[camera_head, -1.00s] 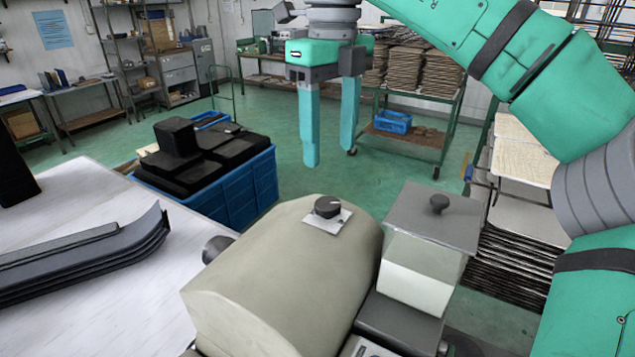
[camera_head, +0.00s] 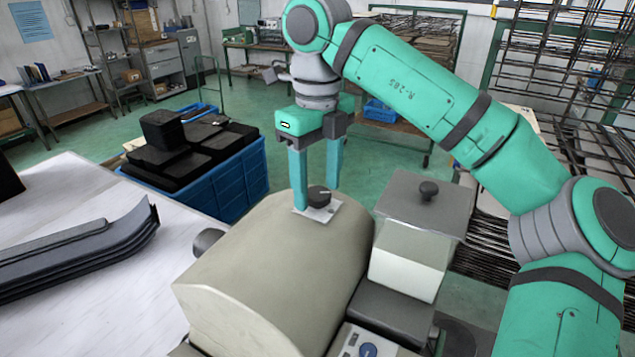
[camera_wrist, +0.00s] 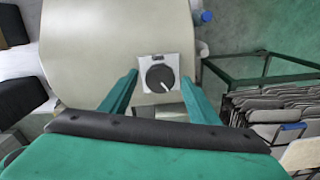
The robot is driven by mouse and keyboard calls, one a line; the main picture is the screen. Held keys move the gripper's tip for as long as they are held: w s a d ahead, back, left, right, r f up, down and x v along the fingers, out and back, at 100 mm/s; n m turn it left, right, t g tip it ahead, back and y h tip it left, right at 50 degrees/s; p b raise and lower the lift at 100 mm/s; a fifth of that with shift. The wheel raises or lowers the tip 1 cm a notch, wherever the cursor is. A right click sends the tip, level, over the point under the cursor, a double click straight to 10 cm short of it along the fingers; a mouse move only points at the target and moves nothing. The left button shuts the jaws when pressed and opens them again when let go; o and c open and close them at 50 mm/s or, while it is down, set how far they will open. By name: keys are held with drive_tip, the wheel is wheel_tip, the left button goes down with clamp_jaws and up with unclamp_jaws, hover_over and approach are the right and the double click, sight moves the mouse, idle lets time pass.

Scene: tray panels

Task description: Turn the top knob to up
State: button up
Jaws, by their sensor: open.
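The top knob (camera_head: 319,195) is a round black dial on a pale square plate (camera_head: 326,212) on top of the beige rounded housing (camera_head: 270,262). In the wrist view the knob (camera_wrist: 160,77) shows a white pointer line slanting toward the lower right. My gripper (camera_head: 316,198) points down at the knob, with its teal fingers apart. In the wrist view the fingers stand to the left and right of the knob, with gaps on both sides. I cannot tell how far the fingertips are above the plate.
A grey box with a small black knob on its lid (camera_head: 428,192) stands right of the housing. A blue button (camera_head: 368,350) shows at the bottom edge. A blue crate of black parts (camera_head: 228,185) is behind left, and dark curved strips (camera_head: 85,250) lie on the white table.

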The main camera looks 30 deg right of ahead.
drive_tip(key=c, duration=1.1)
drive_tip(key=shift+o, duration=0.2)
drive_tip(key=shift+m, duration=0.3)
drive_tip(key=m, duration=0.3)
drive_tip(key=shift+m, duration=1.2)
drive_tip(key=shift+w, duration=0.1)
